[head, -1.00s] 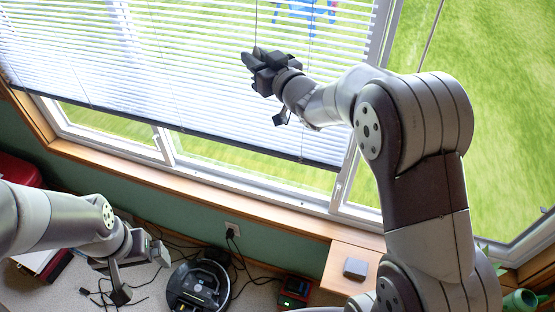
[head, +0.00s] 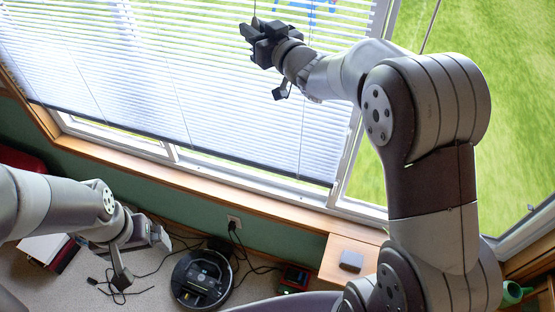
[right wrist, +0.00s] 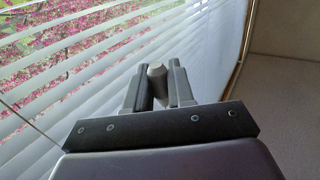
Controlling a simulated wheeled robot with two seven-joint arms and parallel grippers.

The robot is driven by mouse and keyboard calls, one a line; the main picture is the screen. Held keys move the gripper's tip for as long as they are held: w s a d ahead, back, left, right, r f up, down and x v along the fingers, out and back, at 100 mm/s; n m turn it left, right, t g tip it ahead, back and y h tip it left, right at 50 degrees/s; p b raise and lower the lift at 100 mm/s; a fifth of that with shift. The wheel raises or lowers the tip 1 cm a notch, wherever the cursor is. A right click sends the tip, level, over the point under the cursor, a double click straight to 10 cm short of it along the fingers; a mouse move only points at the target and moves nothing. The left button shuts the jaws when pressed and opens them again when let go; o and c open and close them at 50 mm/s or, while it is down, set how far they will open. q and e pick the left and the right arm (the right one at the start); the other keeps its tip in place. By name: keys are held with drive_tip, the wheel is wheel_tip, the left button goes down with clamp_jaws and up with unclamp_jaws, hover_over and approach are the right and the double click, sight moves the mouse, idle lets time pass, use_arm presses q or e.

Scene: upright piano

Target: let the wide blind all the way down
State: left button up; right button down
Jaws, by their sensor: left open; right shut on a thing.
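The wide blind (head: 130,75) is a white slatted blind across the large window in the head view, with a dark bottom rail (head: 180,139). The rail hangs a little above the lower window frame, with a thin strip of grass showing below. My right gripper (head: 249,31) is in front of the blind, high up. In the right wrist view my right gripper (right wrist: 159,88) is shut on a small beige cord knob (right wrist: 157,72), beside the slats. My left gripper (head: 141,259) is open and empty, low at the left above the floor.
A wooden sill (head: 190,182) runs below the window. A black robot vacuum (head: 203,279) and loose cables lie on the floor. A small grey box (head: 351,261) sits on a wooden ledge. The window at right is uncovered, with a thin cord or wand (head: 431,27).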

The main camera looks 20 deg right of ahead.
use_arm(q)
drive_tip(key=shift+r+p, duration=0.3)
drive_tip(key=shift+r, duration=0.45)
use_arm(e)
drive_tip(key=shift+r, duration=0.9)
wheel_tip(320, 180, up, 9)
drive_tip(key=p, duration=0.7)
drive_tip(key=shift+r, duration=0.1)
use_arm(q)
wheel_tip(320, 180, up, 7)
drive_tip(key=shift+f, duration=0.1)
drive_tip(key=shift+r+p, duration=1.7)
drive_tip(key=shift+r, duration=0.05)
use_arm(e)
wheel_tip(320, 180, up, 9)
